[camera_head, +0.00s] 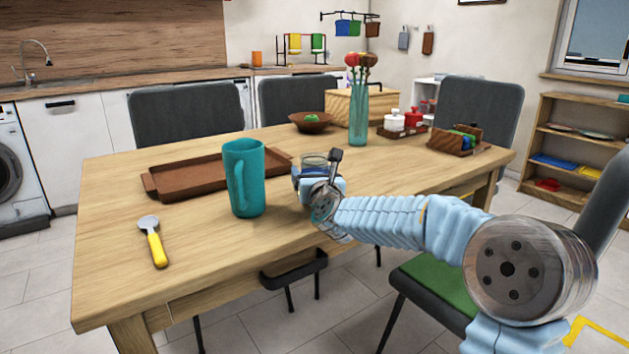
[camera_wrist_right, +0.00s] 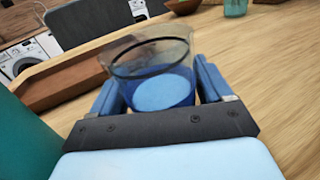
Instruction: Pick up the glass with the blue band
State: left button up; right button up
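The clear glass (camera_head: 314,160) with blue on its lower part stands upright at my right gripper, near the middle of the table's front side. In the right wrist view the glass (camera_wrist_right: 152,72) lies between the two blue fingers of my right gripper (camera_wrist_right: 158,85). It has a dark line below its rim and a blue lower part. The fingers are close along both sides, but I cannot tell whether they press on it. In the head view my right gripper (camera_head: 318,182) hides much of the glass. My left gripper is not in view.
A teal mug (camera_head: 247,178) stands just left of the glass. A brown tray (camera_head: 190,180) lies behind the mug. A spoon with a yellow handle (camera_head: 155,245) lies at front left. A vase of flowers (camera_head: 358,115) and a bowl (camera_head: 311,123) stand farther back. The front left tabletop is mostly clear.

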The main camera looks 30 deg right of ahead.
jog(key=c, duration=0.9)
jog(key=shift+r, duration=0.15)
jog(key=shift+r, duration=0.6)
jog(key=s+a+r+p, duration=0.1)
jog(key=s+r+p, duration=0.1)
jog(key=s+r, duration=0.2)
jog(key=s+a+r+p, duration=0.1)
jog(key=s+r+p, duration=0.2)
jog(key=s+r, duration=0.2)
jog(key=s+r+p, duration=0.2)
jog(key=s+r, duration=0.2)
jog(key=r, duration=0.4)
jog(key=shift+s+a+r, duration=0.3)
jog(key=shift+s+a, duration=0.05)
jog(key=shift+a, duration=0.05)
